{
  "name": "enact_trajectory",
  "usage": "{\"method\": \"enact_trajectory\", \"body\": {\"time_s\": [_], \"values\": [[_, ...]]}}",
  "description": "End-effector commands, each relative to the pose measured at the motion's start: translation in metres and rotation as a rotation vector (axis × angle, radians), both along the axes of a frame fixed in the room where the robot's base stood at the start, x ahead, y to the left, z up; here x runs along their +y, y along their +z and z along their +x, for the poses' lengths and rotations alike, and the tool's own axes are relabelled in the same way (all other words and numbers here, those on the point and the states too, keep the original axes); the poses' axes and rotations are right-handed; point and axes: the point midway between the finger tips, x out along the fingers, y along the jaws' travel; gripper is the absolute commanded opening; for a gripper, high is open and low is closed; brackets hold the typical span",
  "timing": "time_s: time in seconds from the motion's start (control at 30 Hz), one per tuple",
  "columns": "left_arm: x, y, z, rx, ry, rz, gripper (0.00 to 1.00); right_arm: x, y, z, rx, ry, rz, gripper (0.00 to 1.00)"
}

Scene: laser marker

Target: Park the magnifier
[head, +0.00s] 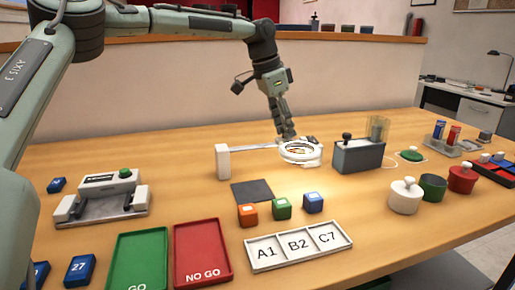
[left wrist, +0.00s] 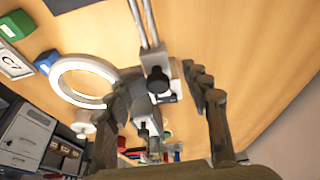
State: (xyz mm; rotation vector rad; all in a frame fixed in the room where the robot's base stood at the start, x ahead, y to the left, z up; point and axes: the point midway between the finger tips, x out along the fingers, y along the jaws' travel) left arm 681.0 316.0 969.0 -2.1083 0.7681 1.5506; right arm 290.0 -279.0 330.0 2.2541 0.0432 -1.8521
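The magnifier has a white ring lens (head: 300,152) on a thin arm running left to a white post (head: 222,161) on the table. In the left wrist view the ring (left wrist: 62,91) lies at the left, and the two rods (left wrist: 143,20) lead to a black knob (left wrist: 158,80). My left gripper (head: 287,136) points down at the far side of the ring. In the left wrist view its fingers stand apart, with the knob seen between them; I cannot tell whether they touch it. My right gripper is not in view.
A dark square pad (head: 252,191) lies in front of the magnifier. Orange, green and blue blocks (head: 281,208) stand behind a labelled tray (head: 297,247). A grey box (head: 357,156) stands right of the lens. Green and red trays (head: 201,253) lie at the front left.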

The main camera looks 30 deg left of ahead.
Motion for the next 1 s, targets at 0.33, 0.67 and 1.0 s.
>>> {"method": "enact_trajectory", "body": {"time_s": [0.33,0.67,1.0], "values": [[-0.001,0.007,-0.001,0.004,-0.002,0.002,0.45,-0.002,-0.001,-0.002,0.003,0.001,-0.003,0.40],[-0.002,0.042,0.000,0.000,-0.003,0.000,0.45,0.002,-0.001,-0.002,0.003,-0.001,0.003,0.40],[-0.003,0.069,-0.001,0.001,-0.005,-0.001,0.45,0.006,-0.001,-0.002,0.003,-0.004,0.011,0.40]]}}
